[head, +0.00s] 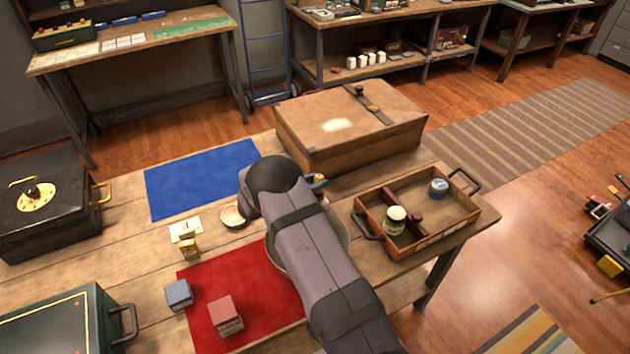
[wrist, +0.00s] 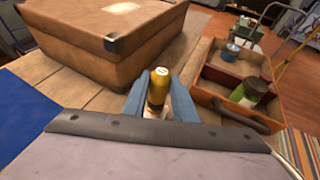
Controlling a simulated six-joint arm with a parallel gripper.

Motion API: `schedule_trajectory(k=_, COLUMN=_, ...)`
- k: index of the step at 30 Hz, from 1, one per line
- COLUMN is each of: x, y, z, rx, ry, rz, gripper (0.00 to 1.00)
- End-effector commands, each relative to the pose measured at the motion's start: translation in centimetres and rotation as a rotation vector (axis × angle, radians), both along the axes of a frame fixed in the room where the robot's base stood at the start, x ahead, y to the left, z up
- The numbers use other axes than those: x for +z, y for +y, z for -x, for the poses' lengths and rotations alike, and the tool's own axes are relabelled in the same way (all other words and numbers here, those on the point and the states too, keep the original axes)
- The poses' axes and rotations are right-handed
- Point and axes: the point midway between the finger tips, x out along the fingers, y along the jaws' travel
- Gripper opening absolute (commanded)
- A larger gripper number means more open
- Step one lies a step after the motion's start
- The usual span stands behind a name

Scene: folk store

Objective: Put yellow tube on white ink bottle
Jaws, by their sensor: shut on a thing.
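My gripper (wrist: 159,95) shows in the wrist view with its two blue fingers shut on the yellow tube (wrist: 158,84). The tube stands roughly upright between the fingers, with a dark band below its yellow top. Something pale shows at its lower end; I cannot tell whether it is part of the tube or a separate thing under it. In the head view my arm hides most of the gripper, and only a bit of blue finger (head: 317,181) shows. I cannot clearly make out a white ink bottle. A green jar with a white label (head: 395,220) stands in the wooden tray (head: 452,233).
A large brown case (head: 335,145) stands behind my gripper. A blue-lidded jar (head: 438,188) shares the divided tray at right. Bare wood shows between case and tray.

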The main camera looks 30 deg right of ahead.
Motion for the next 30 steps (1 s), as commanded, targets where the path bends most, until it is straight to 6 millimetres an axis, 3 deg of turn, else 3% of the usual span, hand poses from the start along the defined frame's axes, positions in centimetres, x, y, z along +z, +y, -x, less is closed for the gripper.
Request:
schedule_trajectory(k=9, x=-0.4, y=0.0, z=0.0, rx=0.0, ry=0.0, rz=0.0, gripper=0.13)
schedule_trajectory(k=10, x=-0.3, y=0.0, z=0.0, rx=0.0, ry=0.0, rz=0.0, gripper=0.3)
schedule_trajectory(k=12, x=-0.3, y=0.0, z=0.0, rx=0.0, ry=0.0, rz=0.0, gripper=0.44)
schedule_trajectory(k=25, x=0.2, y=0.0, z=0.0, rx=0.0, ry=0.0, rz=0.0, gripper=0.44)
schedule_trajectory(k=30, x=0.6, y=1.7, z=0.5, rx=0.004, ry=-0.002, rz=0.0, gripper=0.44)
